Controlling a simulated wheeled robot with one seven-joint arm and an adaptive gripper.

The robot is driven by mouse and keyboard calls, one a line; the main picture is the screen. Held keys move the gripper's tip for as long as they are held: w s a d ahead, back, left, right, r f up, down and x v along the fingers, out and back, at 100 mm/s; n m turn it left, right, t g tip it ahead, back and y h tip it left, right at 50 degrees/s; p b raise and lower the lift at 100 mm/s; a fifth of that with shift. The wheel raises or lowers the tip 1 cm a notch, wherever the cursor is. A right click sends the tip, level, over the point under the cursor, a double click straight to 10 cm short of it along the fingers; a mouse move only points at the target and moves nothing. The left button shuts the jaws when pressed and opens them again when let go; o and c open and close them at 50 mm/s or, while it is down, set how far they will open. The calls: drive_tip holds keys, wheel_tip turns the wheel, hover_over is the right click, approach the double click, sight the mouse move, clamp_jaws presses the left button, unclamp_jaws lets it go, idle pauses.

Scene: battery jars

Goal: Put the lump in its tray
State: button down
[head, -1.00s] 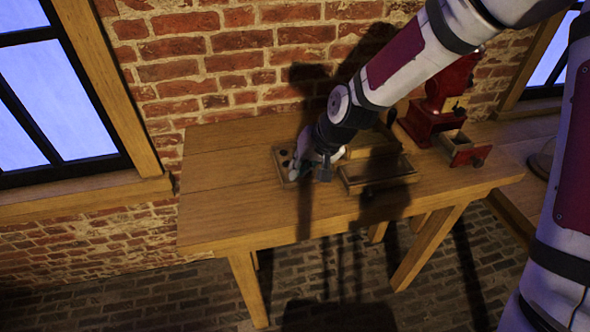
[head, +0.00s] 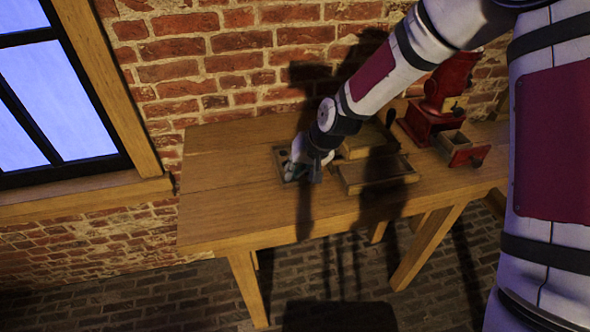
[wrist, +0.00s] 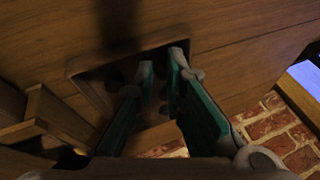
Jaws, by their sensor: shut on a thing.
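My gripper (head: 301,163) is low over a small square wooden tray (head: 277,151) on the bench. In the wrist view the teal fingers (wrist: 163,75) reach down over this tray (wrist: 82,72) and are close together. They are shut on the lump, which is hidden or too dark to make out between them. A dark lump (wrist: 113,80) sits in the tray, left of the fingers. I cannot tell whether the held lump touches the tray floor.
A longer shallow wooden tray (head: 352,187) lies just right of the gripper, with a wooden block (head: 356,151) behind it. A red grinder-like machine (head: 425,122) with an open drawer (head: 468,153) stands further right. The bench's left side (head: 215,180) is clear.

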drive_tip(key=shift+f, duration=0.25)
drive_tip(key=c, duration=1.7)
unclamp_jaws()
drive_tip(key=shift+f, duration=0.15)
drive_tip(key=shift+o, duration=0.2)
drive_tip(key=shift+r, duration=0.4)
drive_tip(key=p+v, duration=0.1)
drive_tip(key=v, duration=1.1)
drive_tip(key=shift+r, duration=0.1)
drive_tip(key=s+d+r+h, duration=0.1)
drive_tip(key=s+d+r, duration=0.4)
drive_tip(key=s, duration=0.3)
drive_tip(key=s+d+r+m+t+h, duration=0.1)
drive_tip(key=s+d+r+h, duration=0.1)
drive_tip(key=s+d+r, duration=0.4)
drive_tip(key=s+d+r+t+h, duration=0.1)
drive_tip(key=s+d+r, duration=0.4)
drive_tip(key=s, duration=0.7)
drive_tip(key=shift+d+r, duration=0.3)
drive_tip(key=shift+d, duration=0.3)
